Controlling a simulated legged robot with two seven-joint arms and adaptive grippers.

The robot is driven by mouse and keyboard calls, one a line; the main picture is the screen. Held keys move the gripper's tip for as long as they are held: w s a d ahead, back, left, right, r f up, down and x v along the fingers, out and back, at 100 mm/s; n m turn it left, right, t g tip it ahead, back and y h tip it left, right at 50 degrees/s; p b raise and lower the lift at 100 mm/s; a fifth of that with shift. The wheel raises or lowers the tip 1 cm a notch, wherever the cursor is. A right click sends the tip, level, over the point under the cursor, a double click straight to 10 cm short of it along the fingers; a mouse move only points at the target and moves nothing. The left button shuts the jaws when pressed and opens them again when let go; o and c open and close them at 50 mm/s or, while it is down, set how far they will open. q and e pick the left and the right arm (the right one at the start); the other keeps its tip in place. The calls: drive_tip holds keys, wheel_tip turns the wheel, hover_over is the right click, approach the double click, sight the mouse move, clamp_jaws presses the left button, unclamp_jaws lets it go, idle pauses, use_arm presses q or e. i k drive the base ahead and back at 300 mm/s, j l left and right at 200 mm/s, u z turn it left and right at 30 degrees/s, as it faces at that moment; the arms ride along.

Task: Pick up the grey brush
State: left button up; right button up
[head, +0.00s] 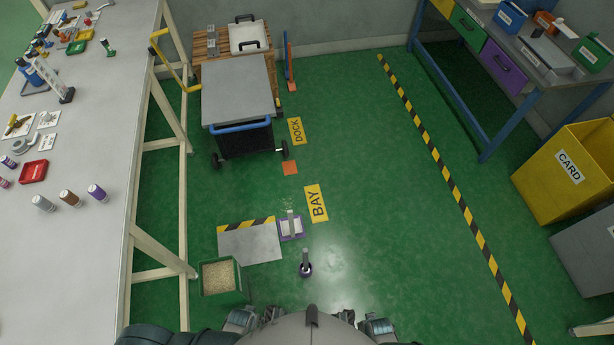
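A small item with an upright grey handle and a round dark and purple base (305,267) stands on the green floor, low in the middle. It may be the grey brush, but it is too small to tell. Just behind it is a flat purple-edged item with a pale top and an upright grey handle (291,225), beside a grey floor plate. Grey mechanical parts of mine show at the bottom edge, left and right of centre, perhaps my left gripper (240,320) and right gripper (377,327). They are cut off, so their opening cannot be told. Both stay apart from the handled items.
A green bin (237,293) with pale filling stands left of the items. A long bench (95,120) holds many small things at left. A cart (238,95) stands behind. Yellow BAY (316,203) and DOCK (296,131) signs mark open floor. A yellow CARD bin (568,172) stands right.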

sight(305, 270)
drive_tip(key=k+j, duration=0.15)
drive_tip(key=k, duration=0.95)
